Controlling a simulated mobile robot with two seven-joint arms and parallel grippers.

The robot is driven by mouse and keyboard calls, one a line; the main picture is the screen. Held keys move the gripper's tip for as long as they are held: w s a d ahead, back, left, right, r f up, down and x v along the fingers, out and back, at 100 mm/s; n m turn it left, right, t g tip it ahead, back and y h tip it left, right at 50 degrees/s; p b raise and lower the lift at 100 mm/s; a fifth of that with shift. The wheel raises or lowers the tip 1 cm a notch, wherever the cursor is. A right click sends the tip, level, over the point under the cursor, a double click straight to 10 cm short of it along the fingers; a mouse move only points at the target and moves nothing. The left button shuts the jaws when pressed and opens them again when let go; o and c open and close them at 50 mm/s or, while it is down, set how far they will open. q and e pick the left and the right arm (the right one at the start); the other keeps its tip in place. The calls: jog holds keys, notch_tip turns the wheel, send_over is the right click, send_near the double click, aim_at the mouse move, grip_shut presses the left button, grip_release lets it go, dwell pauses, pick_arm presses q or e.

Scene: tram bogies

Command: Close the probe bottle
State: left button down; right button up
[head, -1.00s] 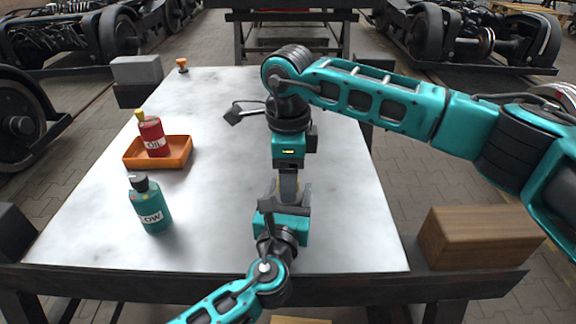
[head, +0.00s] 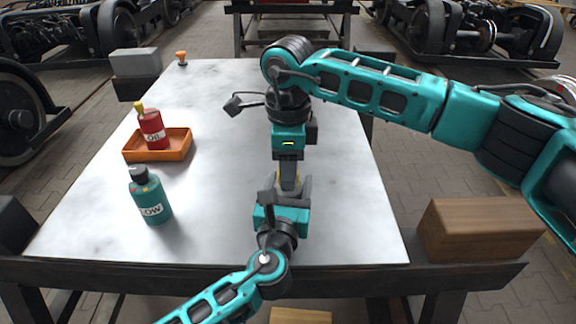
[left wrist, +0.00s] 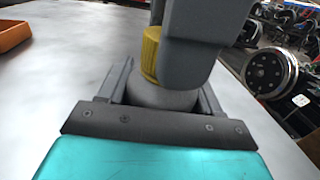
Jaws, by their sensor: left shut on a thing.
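The probe bottle, a grey body (left wrist: 165,97) with a yellow cap (left wrist: 151,52), stands between the jaws of my left gripper in the left wrist view. My left gripper (head: 286,194) is shut on the grey body above the near part of the table. My right gripper (head: 287,178) points straight down from above, with its grey fingers at the yellow cap. In the left wrist view a right finger (left wrist: 192,50) covers the cap's right side. Cap and body are in line and look touching. The fingers hide whether the right jaws grip the cap.
On the white table (head: 210,200) at left are a teal bottle (head: 150,197) and a red oil bottle (head: 152,128) in an orange tray (head: 176,145). A small orange-topped item (head: 182,58) is at the far left. A wooden block (head: 480,230) sits at right.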

jog(key=o, duration=0.5)
notch_tip(320, 180, up, 12)
dwell(0.5)
pick_arm(q)
jog(key=shift+c, duration=0.6)
grip_release()
jog(key=s, duration=0.4)
jog(key=s+a, duration=0.1)
jog(key=s, duration=0.3)
jog(key=s+a+p, duration=0.1)
jog(key=s, duration=0.3)
jog(key=shift+s, duration=0.35)
pick_arm(e)
jog(key=shift+r, duration=0.55)
